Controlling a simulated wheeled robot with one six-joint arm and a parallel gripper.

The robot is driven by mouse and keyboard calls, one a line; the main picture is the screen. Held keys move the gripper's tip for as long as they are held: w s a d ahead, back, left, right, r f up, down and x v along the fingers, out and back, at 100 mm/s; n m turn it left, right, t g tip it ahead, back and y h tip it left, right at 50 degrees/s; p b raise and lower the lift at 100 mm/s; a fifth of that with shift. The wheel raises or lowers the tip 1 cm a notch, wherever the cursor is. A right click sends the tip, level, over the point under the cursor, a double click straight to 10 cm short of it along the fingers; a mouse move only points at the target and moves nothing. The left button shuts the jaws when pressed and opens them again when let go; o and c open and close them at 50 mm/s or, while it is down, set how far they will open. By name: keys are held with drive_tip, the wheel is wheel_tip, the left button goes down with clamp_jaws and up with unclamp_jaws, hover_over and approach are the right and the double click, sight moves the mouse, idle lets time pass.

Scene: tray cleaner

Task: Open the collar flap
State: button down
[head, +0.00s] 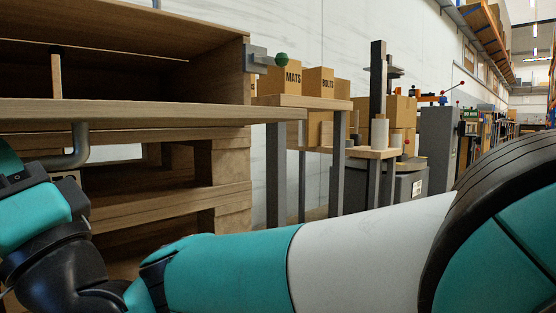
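The wooden collar (215,22) stands at the left on a pallet, and its front is open so its inside shows. A flat board, seemingly the collar flap (190,111), juts out toward me, about level, with its edge facing me. A grey bent bar, seemingly its handle (76,150), hangs under the board. A grey latch with a green knob (282,59) sits at the collar's right corner. My arm reaches across the bottom to the left, and its wrist end is below the handle. My gripper's fingers cannot be made out there, nor whether they touch the handle.
The pallet (222,197) lies below the board. To the right are a bench with boxes marked MATS (279,80) and BOLTS (318,82), a dark post (377,90) and grey cabinets (440,140). My arm hides the floor in front.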

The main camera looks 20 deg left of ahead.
drive_tip(key=shift+w+a+f, duration=0.1)
drive_tip(key=shift+w+f, duration=0.05)
drive_tip(key=c, duration=1.1)
unclamp_jaws()
